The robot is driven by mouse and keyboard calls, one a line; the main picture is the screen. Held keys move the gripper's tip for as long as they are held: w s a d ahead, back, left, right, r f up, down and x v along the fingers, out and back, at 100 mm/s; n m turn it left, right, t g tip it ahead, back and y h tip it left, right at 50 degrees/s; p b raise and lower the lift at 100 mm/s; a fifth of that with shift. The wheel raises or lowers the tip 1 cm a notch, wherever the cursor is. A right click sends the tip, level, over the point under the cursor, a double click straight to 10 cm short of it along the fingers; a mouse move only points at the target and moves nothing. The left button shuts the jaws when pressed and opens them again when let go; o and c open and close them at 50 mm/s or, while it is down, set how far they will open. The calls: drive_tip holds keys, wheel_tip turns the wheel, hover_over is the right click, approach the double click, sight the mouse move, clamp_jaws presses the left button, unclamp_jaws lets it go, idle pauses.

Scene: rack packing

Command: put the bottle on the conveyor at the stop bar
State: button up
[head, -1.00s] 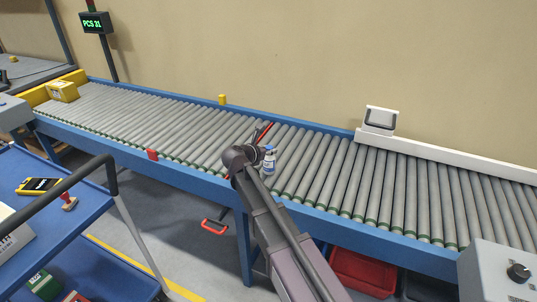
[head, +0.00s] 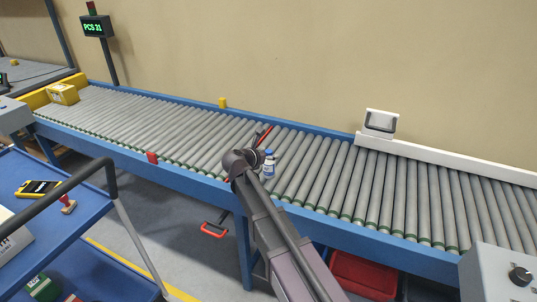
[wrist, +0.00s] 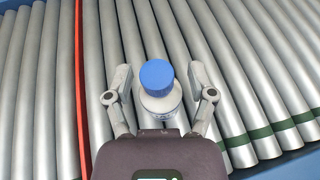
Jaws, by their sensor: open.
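The bottle (head: 268,164), white with a blue cap and a blue-marked label, stands upright on the conveyor rollers (head: 321,170) beside the end of my arm. In the wrist view the bottle (wrist: 157,88) is between the two fingers of my gripper (wrist: 160,97), which are spread with a visible gap on each side. The red stop bar (head: 262,137) crosses the rollers just left of the bottle in the head view. In the wrist view the stop bar (wrist: 81,90) runs along the left, apart from the bottle. My gripper is mostly hidden behind my arm in the head view.
A yellow box (head: 63,94) sits at the conveyor's far left end. A white rail with a scanner-like unit (head: 381,122) lines the back right. A blue cart (head: 38,214) stands front left, and a grey control box (head: 497,272) front right. The rollers around the bottle are clear.

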drive_tip(key=shift+r, duration=0.15)
drive_tip(key=shift+s+a+r, duration=0.1)
drive_tip(key=shift+s+r, duration=0.05)
drive_tip(key=shift+s, duration=0.05)
drive_tip(key=p+v, duration=0.4)
drive_tip(key=v, duration=0.7)
drive_tip(key=shift+s+a+p, duration=0.15)
drive_tip(key=shift+p, duration=0.25)
